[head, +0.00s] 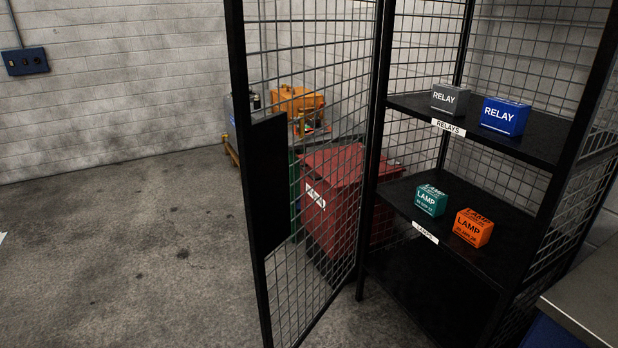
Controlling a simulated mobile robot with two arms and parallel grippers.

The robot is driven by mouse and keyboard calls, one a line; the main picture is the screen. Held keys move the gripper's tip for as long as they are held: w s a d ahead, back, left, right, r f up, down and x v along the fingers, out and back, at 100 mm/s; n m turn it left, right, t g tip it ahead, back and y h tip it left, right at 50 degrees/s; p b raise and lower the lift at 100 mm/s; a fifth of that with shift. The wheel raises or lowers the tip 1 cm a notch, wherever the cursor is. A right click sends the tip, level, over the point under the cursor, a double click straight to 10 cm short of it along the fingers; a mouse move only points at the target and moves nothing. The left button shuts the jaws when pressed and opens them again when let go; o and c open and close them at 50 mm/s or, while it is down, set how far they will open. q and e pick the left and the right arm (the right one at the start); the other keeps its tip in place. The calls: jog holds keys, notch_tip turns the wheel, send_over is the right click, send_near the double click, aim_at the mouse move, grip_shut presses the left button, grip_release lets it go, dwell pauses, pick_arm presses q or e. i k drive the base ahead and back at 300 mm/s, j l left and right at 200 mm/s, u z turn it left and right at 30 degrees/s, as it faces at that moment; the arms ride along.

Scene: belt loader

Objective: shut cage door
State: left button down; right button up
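The cage door (269,185) is a black-framed wire mesh panel with a solid black plate on its free side. It stands wide open, swung out to the left of the cage. Its hinge side meets the cage's left front post (373,150). The black mesh cage (400,262) has an open front. Its upper shelf holds a grey relay box (450,99) and a blue relay box (505,116). Its lower shelf holds a green lamp box (431,200) and an orange lamp box (473,227). Neither of my grippers is in view.
Behind the door mesh stand a red bin (335,190) and an orange case (297,101). A grey-topped bench (590,295) is at the lower right, close to the cage. A blue wall box (25,61) is at the upper left. The concrete floor left of the door is clear.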

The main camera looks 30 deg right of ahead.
aim_at(263, 143)
jog(key=i+j+z, duration=0.1)
jog(key=i+z, duration=0.35)
jog(key=i+j+z, duration=0.2)
jog(key=i+z, duration=0.2)
jog(key=i+j+z, duration=0.3)
jog(key=z, duration=0.15)
jog(key=i+j+z, duration=0.25)
jog(key=j+z, duration=0.55)
jog(key=j, duration=0.25)
jog(key=j+z, duration=0.35)
jog(key=j, duration=0.35)
jog(key=k+j, duration=0.3)
jog(key=k, duration=0.2)
jog(key=k+j, duration=0.25)
jog(key=k, duration=0.25)
